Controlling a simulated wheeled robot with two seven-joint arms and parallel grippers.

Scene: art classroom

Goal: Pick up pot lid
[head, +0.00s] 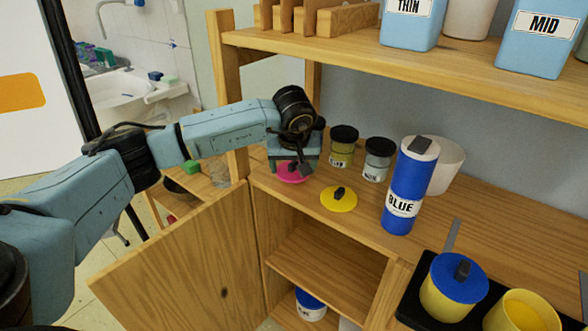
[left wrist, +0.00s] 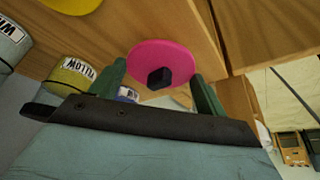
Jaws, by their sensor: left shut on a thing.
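A round pink pot lid (head: 289,176) with a dark knob is at the left end of the wooden counter. My left gripper (head: 298,163) is shut on it. In the left wrist view the pink lid (left wrist: 147,58) lies between the two green fingers (left wrist: 161,74), its black knob facing the camera. I cannot tell whether it touches the counter. A yellow lid (head: 338,202) with a dark knob lies flat on the counter to the right. A blue lid (head: 461,275) sits on a yellow pot in the black tray. My right gripper is not in view.
Two small labelled jars (head: 342,148) stand behind. A tall blue bottle (head: 405,185) and a white cup (head: 446,166) stand to the right. The upper shelf (head: 400,55) overhangs the counter. A cabinet door (head: 185,265) hangs open below my left arm.

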